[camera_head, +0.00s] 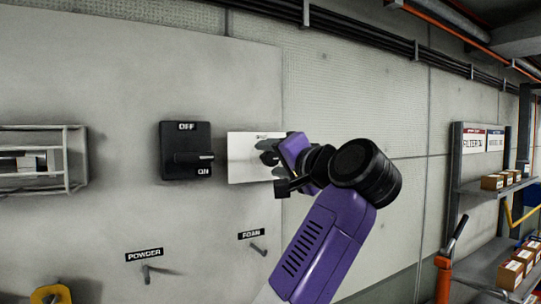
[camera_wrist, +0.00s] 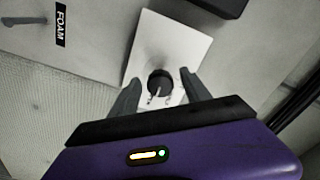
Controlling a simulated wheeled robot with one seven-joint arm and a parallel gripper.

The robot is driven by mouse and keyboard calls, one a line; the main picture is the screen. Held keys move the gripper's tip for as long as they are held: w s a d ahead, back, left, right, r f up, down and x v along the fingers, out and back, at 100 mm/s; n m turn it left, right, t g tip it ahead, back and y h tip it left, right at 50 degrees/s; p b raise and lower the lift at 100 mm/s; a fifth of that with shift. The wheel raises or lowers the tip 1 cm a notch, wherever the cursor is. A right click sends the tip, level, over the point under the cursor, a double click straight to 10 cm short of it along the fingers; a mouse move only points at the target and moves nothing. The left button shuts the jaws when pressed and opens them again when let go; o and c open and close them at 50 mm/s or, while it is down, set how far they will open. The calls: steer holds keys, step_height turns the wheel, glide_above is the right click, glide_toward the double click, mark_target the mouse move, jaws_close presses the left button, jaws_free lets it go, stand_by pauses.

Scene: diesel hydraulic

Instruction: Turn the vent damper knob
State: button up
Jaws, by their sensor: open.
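The vent damper knob (camera_wrist: 160,84) is a small dark round knob on a white square plate (camera_head: 250,158) on the wall panel. The plate also shows in the wrist view (camera_wrist: 155,32). In the head view my gripper (camera_head: 270,168) is in front of the plate's right part and hides most of the knob. In the wrist view my gripper (camera_wrist: 158,98) is open, with one finger on each side of the knob. I see gaps between the fingers and the knob. Whether the fingertips reach its depth is unclear.
A black OFF/ON switch box (camera_head: 186,150) is left of the plate. Hooks labelled POWDER (camera_head: 147,272) and FOAM (camera_head: 258,248) are below. A wire rack (camera_head: 70,160) is at far left. Shelves with boxes (camera_head: 492,182) stand at right.

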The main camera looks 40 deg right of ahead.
steer(key=shift+w+d, duration=0.15)
steer(key=shift+w, duration=0.4)
jaws_close()
